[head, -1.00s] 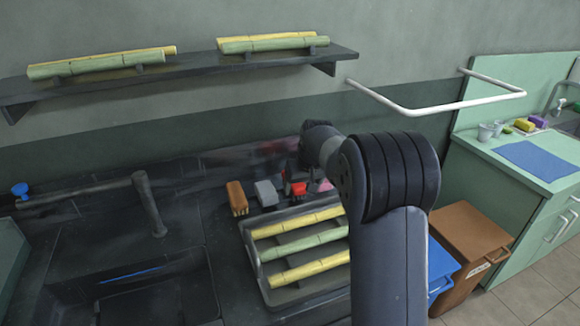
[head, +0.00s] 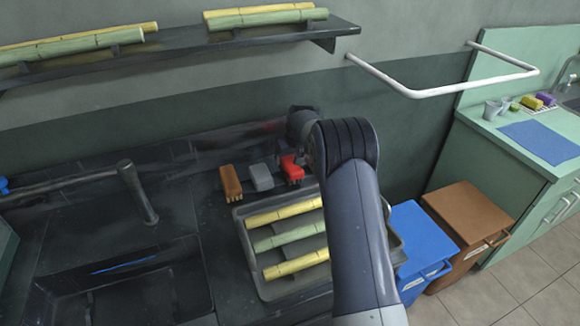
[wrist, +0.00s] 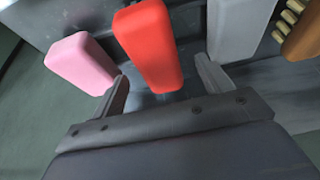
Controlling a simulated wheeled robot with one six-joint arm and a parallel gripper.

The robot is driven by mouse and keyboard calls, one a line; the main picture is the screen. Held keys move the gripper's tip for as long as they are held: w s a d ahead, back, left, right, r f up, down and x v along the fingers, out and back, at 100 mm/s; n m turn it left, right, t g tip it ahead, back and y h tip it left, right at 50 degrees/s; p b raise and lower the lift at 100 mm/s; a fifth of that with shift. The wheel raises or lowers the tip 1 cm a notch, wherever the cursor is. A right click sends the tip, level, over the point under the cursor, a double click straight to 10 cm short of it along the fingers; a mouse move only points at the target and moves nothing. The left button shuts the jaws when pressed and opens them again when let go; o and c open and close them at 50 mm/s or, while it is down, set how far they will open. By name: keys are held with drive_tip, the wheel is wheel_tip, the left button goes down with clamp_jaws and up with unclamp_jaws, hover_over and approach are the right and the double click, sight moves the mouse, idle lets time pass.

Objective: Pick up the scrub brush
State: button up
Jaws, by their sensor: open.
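The scrub brush (head: 230,183), a brown block with pale bristles, lies on the dark counter behind the tray. In the wrist view the brush (wrist: 303,35) is at the far right edge, partly cut off, bristles showing, outside my fingers. My gripper (wrist: 161,72) is open and empty. Its two fingers stand either side of the red block (wrist: 148,45), which shows ahead of them; I cannot tell whether they touch it. In the head view my arm hides most of the gripper.
A grey block (head: 261,178) lies between the brush and the red block. A pink block (wrist: 82,63) is left of the red one. A tray (head: 252,270) of cane pieces sits in front. A shelf (head: 180,50) with cane hangs above; a sink lies left.

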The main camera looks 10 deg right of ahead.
sight(290, 162)
drive_tip(key=shift+p+x, duration=0.35)
drive_tip(key=shift+x, duration=1.6)
drive_tip(key=shift+s+d, duration=0.1)
drive_tip(key=shift+f+b, duration=0.25)
drive_tip(key=shift+b, duration=0.1)
drive_tip(key=shift+c, duration=0.5)
drive_tip(key=c, duration=1.1)
